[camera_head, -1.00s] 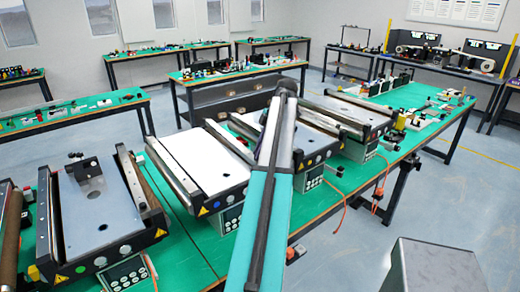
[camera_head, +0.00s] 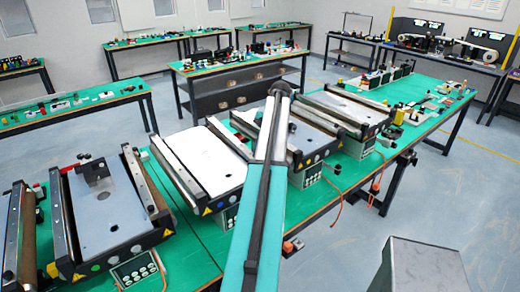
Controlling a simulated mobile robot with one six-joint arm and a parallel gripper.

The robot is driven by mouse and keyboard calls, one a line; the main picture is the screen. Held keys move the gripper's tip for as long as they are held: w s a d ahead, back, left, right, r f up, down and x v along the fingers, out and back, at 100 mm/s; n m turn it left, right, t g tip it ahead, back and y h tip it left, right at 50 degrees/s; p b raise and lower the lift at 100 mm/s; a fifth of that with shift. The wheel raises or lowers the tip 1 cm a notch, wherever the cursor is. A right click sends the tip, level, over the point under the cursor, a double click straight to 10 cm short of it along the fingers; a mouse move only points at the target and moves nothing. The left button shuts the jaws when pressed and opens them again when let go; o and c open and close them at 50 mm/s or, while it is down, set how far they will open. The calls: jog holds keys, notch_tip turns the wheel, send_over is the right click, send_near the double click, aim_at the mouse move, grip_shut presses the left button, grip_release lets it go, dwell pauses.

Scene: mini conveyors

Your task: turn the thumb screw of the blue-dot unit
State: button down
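Several mini conveyor units stand in a row on the green-topped bench. The left unit (camera_head: 105,215) has a grey plate with a dark bracket (camera_head: 92,168) and small coloured dots on its front. The second unit (camera_head: 205,160) has a white top. A third unit (camera_head: 310,140) stands partly behind my teal and grey arm, and a fourth (camera_head: 350,108) is beyond it. The dots are too small to tell surely which unit is the blue-dot one. No thumb screw can be made out. My gripper is not visible; my arm's visible far end is above the third unit.
Keypad boxes (camera_head: 135,270) sit at the units' front edges. An orange cable (camera_head: 335,215) hangs off the bench edge. Small parts (camera_head: 440,100) lie at the bench's far right end. Floor (camera_head: 470,200) is clear to the right. Other benches stand behind.

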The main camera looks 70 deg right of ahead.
dwell(0.4)
jog(key=c, duration=1.7)
grip_release()
jog(key=shift+o, duration=0.2)
jog(key=shift+r, duration=0.1)
jog(key=shift+s+d+r+p, duration=0.1)
jog(key=shift+d+r+p, duration=0.1)
jog(key=shift+r+p, duration=0.5)
jog(key=s+d, duration=0.6)
jog(key=d, duration=0.4)
jog(key=shift+s+f, duration=0.15)
jog(key=shift+f, duration=0.15)
jog(key=shift+d, duration=0.1)
